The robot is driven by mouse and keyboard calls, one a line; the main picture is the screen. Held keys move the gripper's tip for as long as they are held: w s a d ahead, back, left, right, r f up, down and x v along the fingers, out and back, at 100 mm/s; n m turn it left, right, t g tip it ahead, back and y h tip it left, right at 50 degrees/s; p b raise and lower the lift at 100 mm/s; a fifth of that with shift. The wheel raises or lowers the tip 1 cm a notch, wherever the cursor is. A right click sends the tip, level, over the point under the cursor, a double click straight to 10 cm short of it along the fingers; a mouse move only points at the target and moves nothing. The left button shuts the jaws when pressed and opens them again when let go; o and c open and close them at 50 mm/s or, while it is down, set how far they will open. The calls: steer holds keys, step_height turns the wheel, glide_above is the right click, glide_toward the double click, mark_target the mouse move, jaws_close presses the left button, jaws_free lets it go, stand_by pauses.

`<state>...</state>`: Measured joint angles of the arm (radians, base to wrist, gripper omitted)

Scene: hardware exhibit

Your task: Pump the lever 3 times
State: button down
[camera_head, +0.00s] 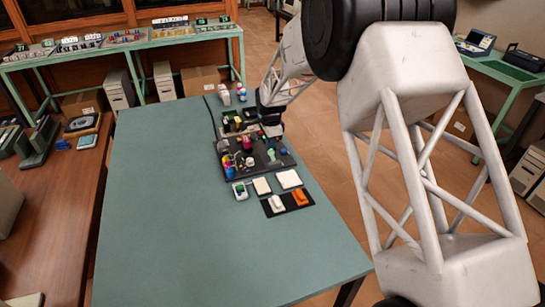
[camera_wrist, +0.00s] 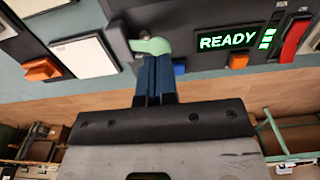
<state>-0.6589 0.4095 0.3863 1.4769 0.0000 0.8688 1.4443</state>
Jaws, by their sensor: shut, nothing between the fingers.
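The lever looks to be the light green handle (camera_wrist: 152,46) on a dark panel (camera_wrist: 195,55) in the wrist view. A green piece, apparently the same handle (camera_head: 271,154), shows on the black board in the head view. My gripper (camera_wrist: 154,60) is shut, with its dark blue fingers together and nothing between them. Its fingertips are right at the green handle and overlap its lower edge in the wrist view; I cannot tell whether they touch it. In the head view my gripper (camera_head: 270,130) is over the far right part of the board.
A lit display (camera_wrist: 228,40) reads READY, with green bars beside it. Near the handle are a blue button (camera_wrist: 180,67), an orange button (camera_wrist: 238,61) and a red handle (camera_wrist: 295,40). White plates and an orange switch (camera_head: 300,197) lie nearer. The table's left side (camera_head: 160,210) is clear.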

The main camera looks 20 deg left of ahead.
mark_target(271, 152)
steer(key=shift+f, duration=2.05)
steer(key=shift+r, duration=2.05)
steer(key=shift+r, duration=0.15)
step_height(271, 152, up, 7)
stand_by(0.7)
stand_by(0.3)
